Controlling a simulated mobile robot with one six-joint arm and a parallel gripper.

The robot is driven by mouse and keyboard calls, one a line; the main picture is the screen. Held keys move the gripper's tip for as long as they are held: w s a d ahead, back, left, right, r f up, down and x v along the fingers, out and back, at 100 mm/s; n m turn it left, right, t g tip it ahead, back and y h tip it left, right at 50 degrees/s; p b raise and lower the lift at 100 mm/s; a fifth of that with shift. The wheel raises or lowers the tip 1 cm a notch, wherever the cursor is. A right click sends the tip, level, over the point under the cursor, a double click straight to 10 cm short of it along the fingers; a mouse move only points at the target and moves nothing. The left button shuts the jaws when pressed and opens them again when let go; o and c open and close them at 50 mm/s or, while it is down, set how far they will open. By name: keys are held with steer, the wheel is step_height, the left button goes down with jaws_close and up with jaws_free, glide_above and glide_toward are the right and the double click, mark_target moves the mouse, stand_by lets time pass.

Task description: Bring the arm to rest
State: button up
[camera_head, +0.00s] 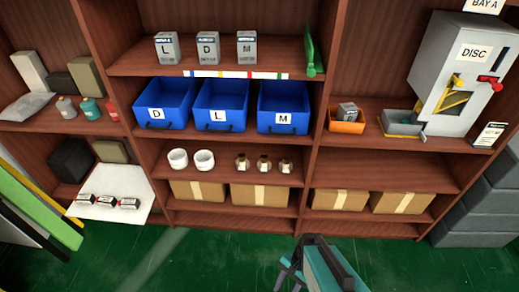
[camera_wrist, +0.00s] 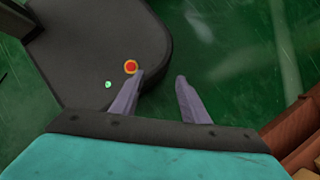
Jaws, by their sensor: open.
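My gripper (camera_wrist: 160,80) is open and empty in the wrist view, its two purple-grey fingers apart and pointing down over the green floor (camera_wrist: 215,50). In the head view my gripper (camera_head: 290,273) shows at the bottom edge, right of the middle, beside the teal end of my arm. It hangs in front of the shelf unit, apart from it, and touches nothing that I can see.
The wooden shelf unit (camera_head: 310,177) holds blue bins (camera_head: 222,108), cardboard boxes (camera_head: 262,195) and an orange bin (camera_head: 346,127). A grey disc dispenser (camera_head: 455,80) stands at right. A white tray (camera_head: 115,215) with small boxes juts out at left. The floor in front is clear.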

steer(key=s+d+n+g+h, duration=0.1)
steer(key=s+d+n+h, duration=0.2)
steer(key=d+n, duration=0.4)
steer(key=shift+s+d+f+n+h, duration=0.15)
steer(key=shift+d+f+n+h, duration=0.15)
steer(key=shift+n, duration=0.9)
steer(key=shift+a, duration=0.1)
stand_by(0.8)
